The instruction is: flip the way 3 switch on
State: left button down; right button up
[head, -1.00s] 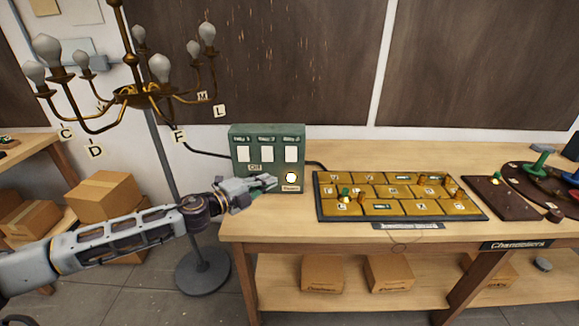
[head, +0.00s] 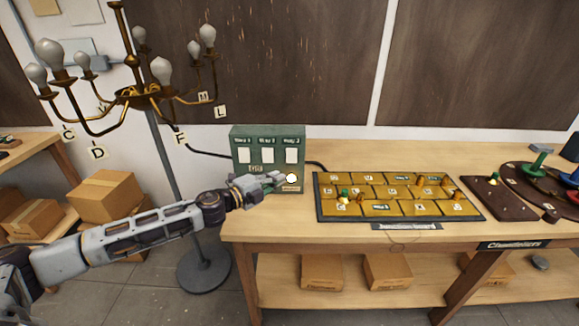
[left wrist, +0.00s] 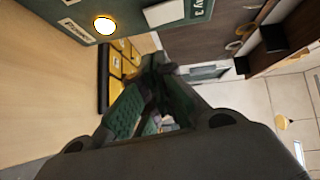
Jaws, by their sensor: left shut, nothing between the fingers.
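The green switch box (head: 240,135) stands at the left of the bench with three white switches under small labels. The way 3 switch (head: 292,156) is the rightmost. My left gripper (head: 284,179) is shut and empty, in front of the box's lower part, below the way 3 switch. I cannot tell whether it touches the box. My right gripper is not in view.
A yellow junction board (head: 400,209) with pegs lies right of the box. A chandelier (head: 130,95) with grey bulbs hangs from a stand (head: 203,268) at the left. Bare bench top (head: 420,155) lies behind the board.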

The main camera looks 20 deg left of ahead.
aim_at(291, 155)
pick_arm(q)
jog(key=w+d+f+p, duration=0.1)
jog(key=w+p, duration=0.1)
jog(key=w, duration=0.7)
jog(key=shift+d, duration=0.4)
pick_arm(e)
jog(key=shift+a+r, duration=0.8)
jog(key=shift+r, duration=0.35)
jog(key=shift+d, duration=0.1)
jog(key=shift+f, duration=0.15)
